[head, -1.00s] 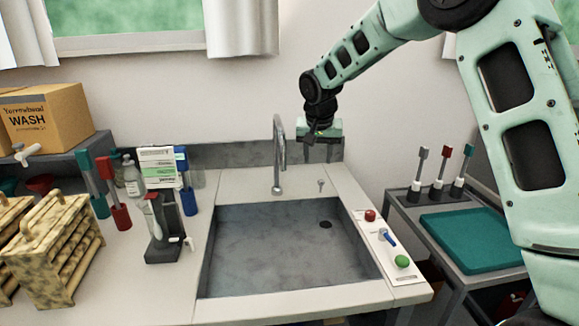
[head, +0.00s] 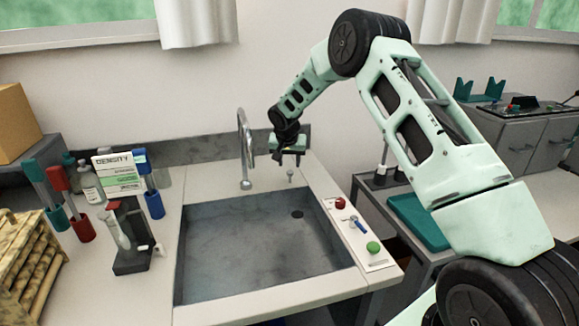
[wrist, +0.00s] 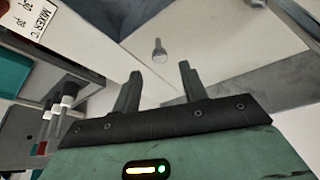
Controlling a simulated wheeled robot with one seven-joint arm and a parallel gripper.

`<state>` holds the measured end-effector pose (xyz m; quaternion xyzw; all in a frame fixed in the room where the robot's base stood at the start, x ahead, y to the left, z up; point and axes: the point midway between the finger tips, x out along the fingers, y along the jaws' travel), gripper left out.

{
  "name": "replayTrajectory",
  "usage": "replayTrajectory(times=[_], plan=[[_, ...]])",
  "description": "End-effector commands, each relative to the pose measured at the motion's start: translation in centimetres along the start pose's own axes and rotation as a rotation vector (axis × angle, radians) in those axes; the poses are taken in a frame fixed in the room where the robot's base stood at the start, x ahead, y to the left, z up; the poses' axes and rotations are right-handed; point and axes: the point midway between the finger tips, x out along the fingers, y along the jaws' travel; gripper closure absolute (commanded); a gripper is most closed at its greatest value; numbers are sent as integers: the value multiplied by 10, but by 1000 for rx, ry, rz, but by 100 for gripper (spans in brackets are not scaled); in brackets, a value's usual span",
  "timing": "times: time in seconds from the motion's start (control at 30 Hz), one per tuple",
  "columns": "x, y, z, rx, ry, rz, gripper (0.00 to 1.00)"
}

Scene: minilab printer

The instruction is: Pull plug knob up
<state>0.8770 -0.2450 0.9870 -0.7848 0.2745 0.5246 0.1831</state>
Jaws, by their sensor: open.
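The plug knob (head: 290,176) is a small grey metal pin with a round head. It stands upright on the light rim behind the sink (head: 190,240), right of the tap (head: 245,150). My gripper (head: 289,159) is open and empty, a little above the knob near the back wall. In the wrist view the knob (wrist: 159,50) shows ahead of my gripper (wrist: 158,70), roughly in line with the gap between the two fingers. The knob looks clear of both fingers. A dark drain hole (head: 297,213) lies in the basin.
The tall tap stands close to my gripper on its left. A panel (head: 376,262) with a red button (head: 340,203), a blue switch and a green button (head: 373,247) lies on the right rim. The dark backsplash is close behind.

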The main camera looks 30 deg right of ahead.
Motion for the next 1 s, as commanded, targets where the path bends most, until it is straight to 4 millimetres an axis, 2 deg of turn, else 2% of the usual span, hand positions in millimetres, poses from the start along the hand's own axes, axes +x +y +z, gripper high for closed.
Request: replayTrajectory(times=[0.1, 0.3, 0.67, 0.7, 0.83, 1.0], plan=[[20, 0, 0, 1, -2, 0, 57], [41, 0, 0, 0, 0, 0, 57], [47, 0, 0, 0, 1, 0, 57], [47, 0, 0, 0, 1, 0, 62], [46, 0, 0, 0, 1, 0, 99], [45, 0, -1, 0, 2, 0, 100]])
